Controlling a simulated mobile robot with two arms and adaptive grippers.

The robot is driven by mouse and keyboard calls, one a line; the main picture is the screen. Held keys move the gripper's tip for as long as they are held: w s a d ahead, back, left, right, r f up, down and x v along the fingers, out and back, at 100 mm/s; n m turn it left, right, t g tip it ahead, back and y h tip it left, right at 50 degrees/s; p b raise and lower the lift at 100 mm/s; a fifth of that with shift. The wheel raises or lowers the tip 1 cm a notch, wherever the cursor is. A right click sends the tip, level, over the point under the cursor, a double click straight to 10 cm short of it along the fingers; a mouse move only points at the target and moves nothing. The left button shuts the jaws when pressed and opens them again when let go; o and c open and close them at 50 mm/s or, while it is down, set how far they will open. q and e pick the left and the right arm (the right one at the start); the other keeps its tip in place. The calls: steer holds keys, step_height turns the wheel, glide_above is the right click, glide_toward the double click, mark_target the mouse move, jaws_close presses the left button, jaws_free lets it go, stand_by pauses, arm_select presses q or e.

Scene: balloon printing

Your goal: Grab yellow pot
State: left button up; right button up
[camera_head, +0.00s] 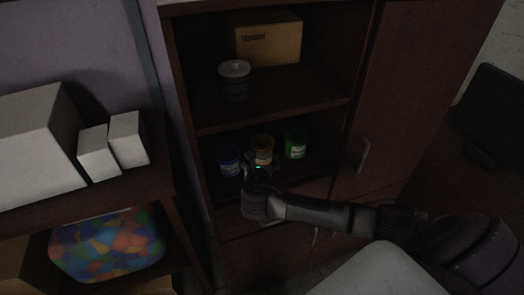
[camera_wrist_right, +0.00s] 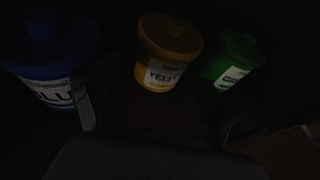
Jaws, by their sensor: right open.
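The yellow pot (camera_head: 262,145) stands upright on the lower shelf of the dark cabinet, between a blue pot (camera_head: 228,160) on its left and a green pot (camera_head: 295,144) on its right. In the right wrist view the yellow pot (camera_wrist_right: 168,52) is ahead, between the fingers' directions, with its label partly readable. My right gripper (camera_head: 257,172) is open at the shelf front, just before the yellow pot. The gripper (camera_wrist_right: 158,118) shows in the wrist view with dark fingers spread and nothing between them. My left gripper is not in view.
The shelf board above (camera_head: 275,105) carries a lidded grey jar (camera_head: 234,80) and a cardboard box (camera_head: 268,40). The blue pot (camera_wrist_right: 48,45) and green pot (camera_wrist_right: 231,57) flank closely.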

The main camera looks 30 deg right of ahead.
mark_target(262, 155)
steer(key=shift+w+d, duration=0.4)
steer(key=shift+w, duration=0.1)
steer(key=p+x, duration=0.1)
steer(key=x, duration=0.3)
steer(key=shift+d+f, duration=0.15)
steer(key=shift+f, duration=0.05)
steer(key=c, duration=1)
steer(key=shift+s+r, duration=0.1)
